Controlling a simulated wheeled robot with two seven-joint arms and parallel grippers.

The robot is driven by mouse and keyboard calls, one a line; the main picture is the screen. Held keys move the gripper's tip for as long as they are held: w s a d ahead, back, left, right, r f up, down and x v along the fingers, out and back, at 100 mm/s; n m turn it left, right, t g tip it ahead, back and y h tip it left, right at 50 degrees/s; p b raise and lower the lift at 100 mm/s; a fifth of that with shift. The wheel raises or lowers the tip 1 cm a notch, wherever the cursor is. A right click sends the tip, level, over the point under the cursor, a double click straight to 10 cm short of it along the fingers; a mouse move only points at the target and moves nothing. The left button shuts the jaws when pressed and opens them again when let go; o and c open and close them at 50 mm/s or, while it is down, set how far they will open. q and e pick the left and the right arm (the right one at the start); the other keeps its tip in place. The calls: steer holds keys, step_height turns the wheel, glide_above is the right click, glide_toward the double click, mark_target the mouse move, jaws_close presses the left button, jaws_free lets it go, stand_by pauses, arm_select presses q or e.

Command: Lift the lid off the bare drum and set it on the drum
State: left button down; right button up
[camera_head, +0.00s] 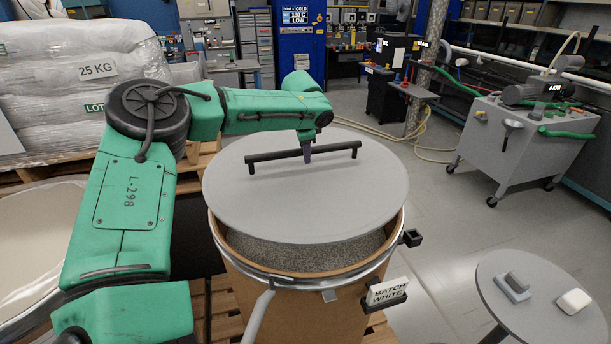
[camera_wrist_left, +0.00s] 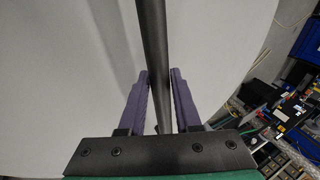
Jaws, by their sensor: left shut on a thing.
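The grey round lid (camera_head: 300,205) with its black bar handle (camera_head: 270,154) is over the brown drum (camera_head: 310,310) labelled "BATCH WHITE". Grey pellets (camera_head: 305,255) show in the gap between the lid's front edge and the drum's metal rim, so the lid looks raised above the rim and set back. My left gripper (camera_head: 307,150) is shut on the handle near its middle. In the left wrist view, its purple fingers (camera_wrist_left: 160,95) stand on either side of the handle, with the lid behind. The drum's back rim is hidden by the lid. My right gripper is not in view.
Another round drum (camera_head: 35,235) with a pale top and metal rim is at the left, partly behind my arm. Wrapped sacks (camera_head: 80,80) sit on a pallet behind. A small round table (camera_head: 545,300) stands front right. A grey cart (camera_head: 530,140) is further back, with clear floor between.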

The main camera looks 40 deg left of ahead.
arm_select(q)
step_height(320, 180, up, 11)
steer(key=shift+f, duration=0.15)
step_height(320, 180, up, 4)
steer(key=p, duration=0.5)
steer(key=shift+f, duration=0.15)
